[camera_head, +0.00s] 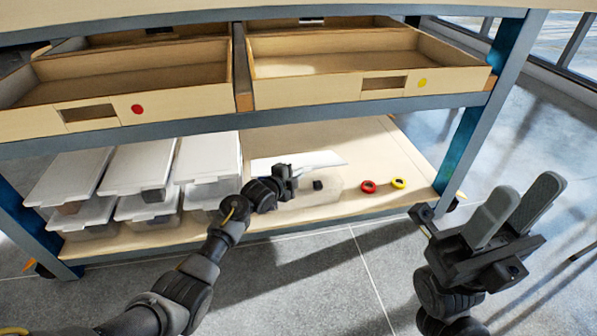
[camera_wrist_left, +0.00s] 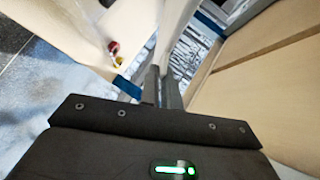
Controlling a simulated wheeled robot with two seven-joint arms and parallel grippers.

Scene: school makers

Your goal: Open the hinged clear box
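The clear box (camera_head: 325,187) stands on the lower shelf, right of the stacked boxes. Its white lid (camera_head: 310,160) shows as a pale sheet behind and above the clear body, apparently tilted up. My left gripper (camera_head: 290,175) is at the box's left front, close to the lid; whether it touches is unclear. In the left wrist view its two fingers (camera_wrist_left: 162,86) are close together, beside a pale strip that may be the lid. I see nothing clearly held between them. My right gripper (camera_head: 522,205) is open and empty, right of the shelf. A small dark item (camera_head: 318,185) shows at the box.
Several white-lidded clear boxes (camera_head: 135,165) are stacked left on the shelf (camera_head: 385,150). A red ring (camera_head: 368,186) and a yellow ring (camera_head: 398,183) lie right of the box. Two wooden drawers (camera_head: 330,62) hang above. A blue-grey table leg (camera_head: 465,140) stands at right.

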